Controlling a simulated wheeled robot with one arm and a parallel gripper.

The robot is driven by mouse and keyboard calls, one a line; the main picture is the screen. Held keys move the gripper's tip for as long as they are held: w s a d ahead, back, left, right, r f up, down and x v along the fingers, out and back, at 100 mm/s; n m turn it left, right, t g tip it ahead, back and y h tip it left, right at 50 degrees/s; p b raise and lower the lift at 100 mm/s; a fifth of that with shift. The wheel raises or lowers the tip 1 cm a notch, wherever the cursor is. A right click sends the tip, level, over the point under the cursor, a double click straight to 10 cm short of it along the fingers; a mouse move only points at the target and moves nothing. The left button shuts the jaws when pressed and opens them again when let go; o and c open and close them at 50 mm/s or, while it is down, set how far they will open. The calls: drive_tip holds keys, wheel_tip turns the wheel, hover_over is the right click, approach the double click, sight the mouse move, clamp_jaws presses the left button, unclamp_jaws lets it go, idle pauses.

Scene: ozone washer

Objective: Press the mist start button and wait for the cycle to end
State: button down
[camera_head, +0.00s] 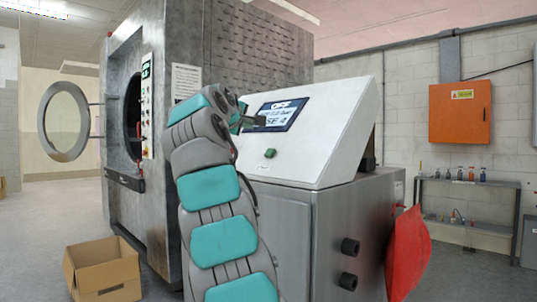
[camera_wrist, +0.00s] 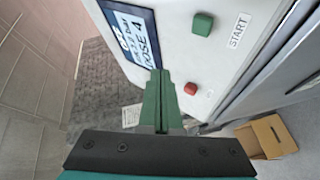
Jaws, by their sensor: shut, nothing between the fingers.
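The green button (camera_head: 270,153) sits on the sloped white console panel (camera_head: 340,125), below the screen (camera_head: 280,115). In the wrist view the green button (camera_wrist: 202,24) is beside a START label (camera_wrist: 238,30), with a red button (camera_wrist: 190,88) nearer my fingers. The red button does not show in the head view. The screen reads OFF and DOSE 4, partly covered by my gripper in the head view. My gripper (camera_head: 259,121) is shut and empty, in front of the screen's lower left. Its green fingers (camera_wrist: 158,78) appear apart from both buttons.
The large metal washer (camera_head: 180,120) stands at left with its round door (camera_head: 64,120) open. A cardboard box (camera_head: 105,270) lies on the floor before it. A red bag-like object (camera_head: 407,250) hangs at the console's right. An orange cabinet (camera_head: 460,113) is on the back wall.

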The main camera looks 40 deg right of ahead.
sight(269, 149)
drive_tip(key=d+f+b, duration=0.3)
drive_tip(key=d+f, duration=0.1)
drive_tip(key=f, duration=0.1)
drive_tip(key=shift+w+d, duration=0.15)
drive_tip(key=shift+d, duration=0.15)
drive_tip(key=shift+d+f, duration=0.25)
drive_tip(key=shift+d, duration=0.2)
drive_tip(key=shift+d+f, duration=0.15)
idle(1.5)
drive_tip(key=shift+d+f, duration=0.15)
drive_tip(key=shift+w+d+f+b, duration=0.1)
drive_tip(key=shift+d+f+b, duration=0.2)
drive_tip(key=shift+d+f, duration=0.1)
idle(1.2)
drive_tip(key=shift+a+r, duration=0.1)
drive_tip(key=shift+r, duration=0.05)
drive_tip(key=shift+a+r+p, duration=0.5)
drive_tip(key=shift+a+r, duration=0.05)
drive_tip(key=shift+a, duration=0.05)
